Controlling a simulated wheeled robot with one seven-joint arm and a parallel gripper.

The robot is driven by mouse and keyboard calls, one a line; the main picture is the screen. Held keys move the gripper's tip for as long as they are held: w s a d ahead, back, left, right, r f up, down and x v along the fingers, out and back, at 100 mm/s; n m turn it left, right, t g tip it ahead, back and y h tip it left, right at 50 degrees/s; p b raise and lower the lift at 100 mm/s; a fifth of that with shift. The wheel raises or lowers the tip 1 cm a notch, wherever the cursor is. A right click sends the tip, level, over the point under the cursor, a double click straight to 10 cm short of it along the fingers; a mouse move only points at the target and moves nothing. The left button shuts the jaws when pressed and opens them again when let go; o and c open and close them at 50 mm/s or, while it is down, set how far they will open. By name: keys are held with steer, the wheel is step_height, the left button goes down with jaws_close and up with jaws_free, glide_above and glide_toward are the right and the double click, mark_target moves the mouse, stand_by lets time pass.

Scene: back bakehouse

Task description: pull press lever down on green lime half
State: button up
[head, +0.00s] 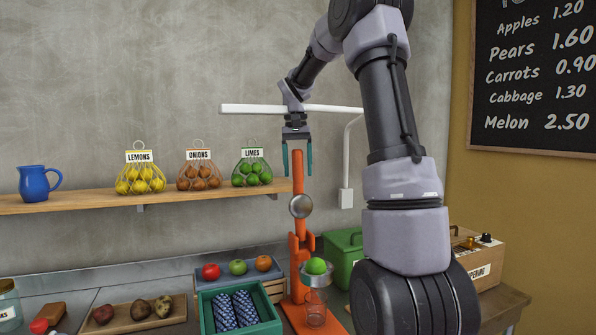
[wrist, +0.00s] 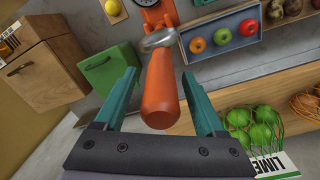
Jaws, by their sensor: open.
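The orange press (head: 300,245) stands on the counter. Its orange lever (head: 298,172) points upright, with a round metal cup (head: 300,206) at its lower part. A green lime half (head: 316,267) sits in the press's lower holder, above a glass (head: 315,308). My gripper (head: 298,160) is open and points down at the top of the lever. In the wrist view the lever's handle (wrist: 160,90) lies between my two open fingers (wrist: 163,97), with gaps visible on both sides.
A wooden shelf (head: 90,199) behind holds a blue jug (head: 36,183) and net bags of lemons (head: 140,181), onions (head: 199,177) and limes (head: 252,173). A fruit tray (head: 240,279), a green crate (head: 270,327) and a green box (head: 343,246) stand close around the press.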

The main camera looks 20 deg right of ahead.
steer(key=shift+f, duration=0.45)
jaws_close()
steer(key=shift+r, duration=0.1)
stand_by(1.0)
